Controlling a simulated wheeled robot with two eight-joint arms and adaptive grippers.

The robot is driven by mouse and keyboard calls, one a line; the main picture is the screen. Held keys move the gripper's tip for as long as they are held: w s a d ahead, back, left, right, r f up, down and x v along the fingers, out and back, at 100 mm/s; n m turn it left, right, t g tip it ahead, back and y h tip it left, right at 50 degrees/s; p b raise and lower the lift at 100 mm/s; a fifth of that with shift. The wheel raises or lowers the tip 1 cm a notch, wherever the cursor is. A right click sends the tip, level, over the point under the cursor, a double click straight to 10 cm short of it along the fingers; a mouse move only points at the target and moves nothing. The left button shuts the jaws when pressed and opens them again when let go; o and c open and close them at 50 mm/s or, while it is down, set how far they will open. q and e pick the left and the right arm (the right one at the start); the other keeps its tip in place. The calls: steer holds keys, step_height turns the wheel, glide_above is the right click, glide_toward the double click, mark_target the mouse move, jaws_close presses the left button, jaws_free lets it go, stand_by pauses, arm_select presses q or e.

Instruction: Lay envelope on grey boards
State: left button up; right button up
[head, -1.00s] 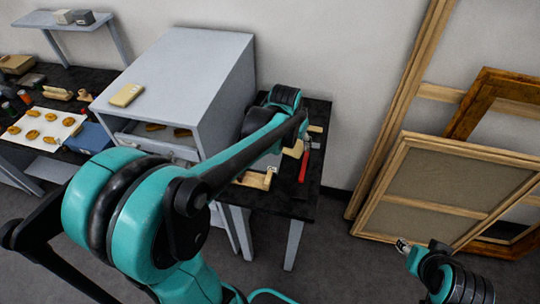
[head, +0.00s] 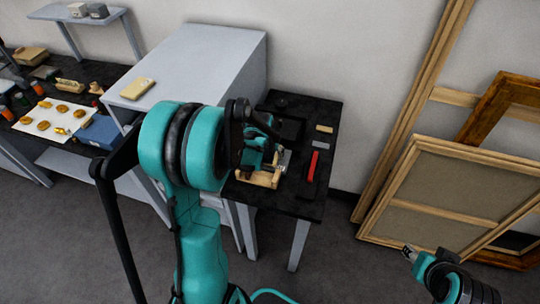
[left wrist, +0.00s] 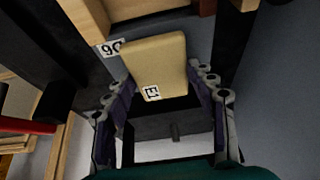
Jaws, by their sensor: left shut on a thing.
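My left gripper (head: 280,160) is over the dark table beside the grey cabinet, mostly behind my own arm in the head view. In the left wrist view, its fingers (left wrist: 165,102) are on both sides of a tan, rounded flat packet, the envelope (left wrist: 157,65), which bears a small label reading E1. The gripper is shut on it. In the head view I cannot make the envelope out. A small grey flat piece (head: 320,145) lies on the table; I cannot tell whether it is the grey boards. My right gripper (head: 408,250) is at the lower right, away from the table.
A wooden cradle (head: 262,179) stands at the dark table's (head: 305,207) front. The grey cabinet (head: 205,60) rises at left with a cream block (head: 137,88) on top. Wooden frames (head: 440,185) lean at right.

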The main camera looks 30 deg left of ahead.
arm_select(q)
steer(key=shift+w+f, duration=0.1)
steer(key=shift+f, duration=0.4)
steer(key=shift+f, duration=0.15)
steer(key=o, duration=0.9)
steer(key=shift+o, duration=0.2)
